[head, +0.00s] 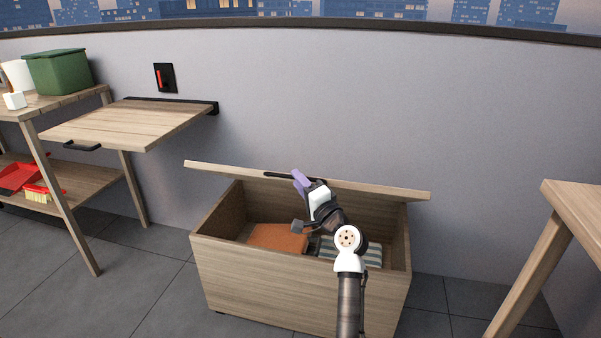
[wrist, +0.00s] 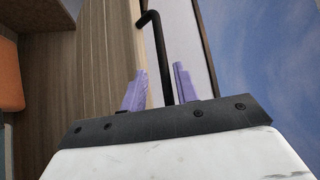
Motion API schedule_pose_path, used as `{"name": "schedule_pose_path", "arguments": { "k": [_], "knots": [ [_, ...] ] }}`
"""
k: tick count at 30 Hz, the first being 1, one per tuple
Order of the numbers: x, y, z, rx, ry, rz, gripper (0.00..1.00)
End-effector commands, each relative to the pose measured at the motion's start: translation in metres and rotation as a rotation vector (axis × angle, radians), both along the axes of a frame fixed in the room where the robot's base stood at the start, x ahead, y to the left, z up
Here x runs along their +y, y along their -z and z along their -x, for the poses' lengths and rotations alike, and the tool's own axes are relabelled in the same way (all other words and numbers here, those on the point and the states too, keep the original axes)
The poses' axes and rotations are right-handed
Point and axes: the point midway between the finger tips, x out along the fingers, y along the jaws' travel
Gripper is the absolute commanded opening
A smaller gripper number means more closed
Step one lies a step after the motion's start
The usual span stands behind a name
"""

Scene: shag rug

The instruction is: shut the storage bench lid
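The storage bench (head: 290,295) stands against the wall with its wooden lid (head: 385,190) raised, seen nearly edge-on above the open box. A dark handle (head: 278,176) is on the lid, partly hidden by my gripper. My gripper (head: 301,183), with purple fingers, is at the lid's edge by the handle. In the wrist view, the black bent handle (wrist: 157,45) runs between the two spread fingers of my gripper (wrist: 158,88). The fingers are apart, with gaps showing on both sides of the handle.
Inside the box lie an orange-brown item (head: 278,238) and a striped cloth (head: 360,255). A fold-down wall table (head: 135,122) and a shelf with a green box (head: 60,72) are at left. A wooden table (head: 580,205) is at right. Bare floor shows between them.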

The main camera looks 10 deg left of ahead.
Motion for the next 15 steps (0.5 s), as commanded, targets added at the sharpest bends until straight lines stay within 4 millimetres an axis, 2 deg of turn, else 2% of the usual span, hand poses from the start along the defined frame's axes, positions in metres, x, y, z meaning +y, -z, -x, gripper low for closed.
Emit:
{"name": "schedule_pose_path", "arguments": {
  "k": [5,11,12,15],
  "knots": [
    [0.0,-0.023,0.0,-0.004,0.0,0.001,0.32],
    [0.001,-0.074,0.001,-0.011,-0.002,-0.002,0.32],
    [0.0,-0.086,0.002,-0.013,-0.002,-0.001,0.35],
    [0.001,-0.113,0.002,-0.017,-0.003,-0.005,0.52]
  ]
}}
